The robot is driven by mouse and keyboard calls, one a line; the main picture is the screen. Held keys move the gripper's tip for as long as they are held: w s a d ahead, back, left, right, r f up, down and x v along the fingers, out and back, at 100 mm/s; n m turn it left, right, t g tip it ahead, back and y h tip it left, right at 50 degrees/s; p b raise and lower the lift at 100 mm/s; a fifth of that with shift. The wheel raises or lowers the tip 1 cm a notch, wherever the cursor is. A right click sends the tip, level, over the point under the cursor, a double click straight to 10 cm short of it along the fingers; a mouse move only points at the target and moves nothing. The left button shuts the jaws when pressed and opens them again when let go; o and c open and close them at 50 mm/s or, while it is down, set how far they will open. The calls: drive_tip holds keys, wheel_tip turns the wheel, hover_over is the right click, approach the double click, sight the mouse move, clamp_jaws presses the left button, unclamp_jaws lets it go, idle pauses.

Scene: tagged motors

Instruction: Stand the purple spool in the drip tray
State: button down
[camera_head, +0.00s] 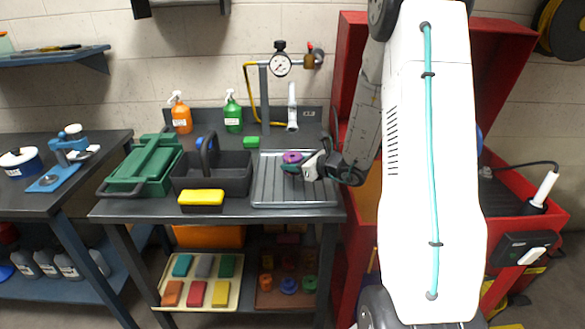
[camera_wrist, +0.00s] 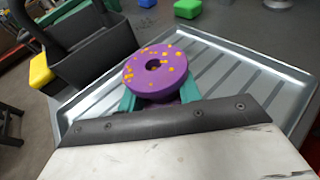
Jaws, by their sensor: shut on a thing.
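The purple spool (camera_wrist: 158,72), speckled with yellow dots and with a hole in its top, is between the teal fingertips of my gripper (camera_wrist: 160,94) in the wrist view. The fingers are shut on it, and its flange faces up. In the head view the spool (camera_head: 292,157) is over the grey ribbed drip tray (camera_head: 262,198), with my gripper (camera_head: 293,167) reaching in from the right. The tray also shows in the wrist view (camera_wrist: 262,72). The spool's lower part is hidden, so I cannot tell whether it touches the tray floor.
Left of the tray stand a dark caddy (camera_head: 235,180), a yellow sponge block (camera_head: 201,197) and a green toolbox (camera_head: 143,165). A green block (camera_head: 251,142), spray bottles (camera_head: 233,116) and a pipe with a gauge (camera_head: 280,65) are behind. The tray looks otherwise empty.

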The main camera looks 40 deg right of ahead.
drive_tip(key=shift+f, duration=0.9)
drive_tip(key=c, duration=1)
unclamp_jaws()
drive_tip(key=shift+f, duration=0.15)
drive_tip(key=shift+o, duration=0.2)
